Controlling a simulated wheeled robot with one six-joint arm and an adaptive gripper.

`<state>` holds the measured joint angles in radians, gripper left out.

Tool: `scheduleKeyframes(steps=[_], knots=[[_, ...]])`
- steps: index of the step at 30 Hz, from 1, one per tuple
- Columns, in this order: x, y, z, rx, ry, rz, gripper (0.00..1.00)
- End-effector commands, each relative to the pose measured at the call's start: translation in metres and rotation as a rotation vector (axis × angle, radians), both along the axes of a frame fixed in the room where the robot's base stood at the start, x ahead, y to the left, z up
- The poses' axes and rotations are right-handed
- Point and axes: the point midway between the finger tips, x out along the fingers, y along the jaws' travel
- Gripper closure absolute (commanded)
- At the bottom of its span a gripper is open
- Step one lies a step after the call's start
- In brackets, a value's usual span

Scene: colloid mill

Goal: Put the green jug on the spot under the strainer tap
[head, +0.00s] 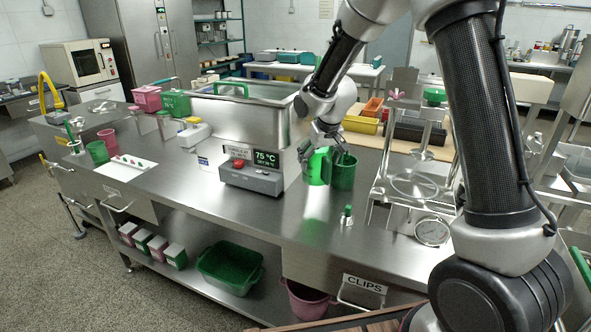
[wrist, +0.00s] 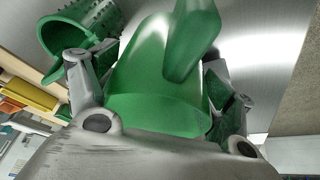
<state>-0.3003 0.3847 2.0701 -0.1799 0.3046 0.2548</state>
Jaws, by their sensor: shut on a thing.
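My gripper (head: 323,148) is shut on the bright green jug (head: 316,168) above or at the steel counter, right of the hot bath. In the wrist view, the translucent green jug (wrist: 155,80) lies between the two fingers of my gripper (wrist: 160,95), its handle side towards the upper right. I cannot tell whether its base touches the counter. A darker green cup (head: 343,172) is right beside it; it also shows in the wrist view (wrist: 85,35), with a studded wall. I cannot pick out the strainer tap or the spot under it for certain.
A steel bath (head: 240,115) with a 75 °C control box (head: 252,175) stands left. A wire stand (head: 415,184) and a round dial (head: 432,232) stand right. A small green-topped item (head: 347,215) is near the front edge. Colored bins (head: 372,108) sit behind.

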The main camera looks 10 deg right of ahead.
Motion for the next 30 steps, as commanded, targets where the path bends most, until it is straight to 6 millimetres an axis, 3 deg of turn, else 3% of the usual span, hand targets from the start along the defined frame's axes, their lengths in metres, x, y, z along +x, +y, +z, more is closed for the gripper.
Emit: scheduleKeyframes(steps=[3,13,26,27,30], knots=[[-0.001,0.000,-0.021,0.000,0.002,0.000,0.44],[0.000,-0.002,-0.059,-0.004,-0.001,-0.002,0.44],[0.001,-0.002,-0.068,-0.003,-0.002,-0.001,0.44],[0.001,-0.002,-0.068,-0.002,-0.003,-0.001,0.16],[0.001,-0.001,-0.068,-0.002,-0.003,-0.002,0.00]])
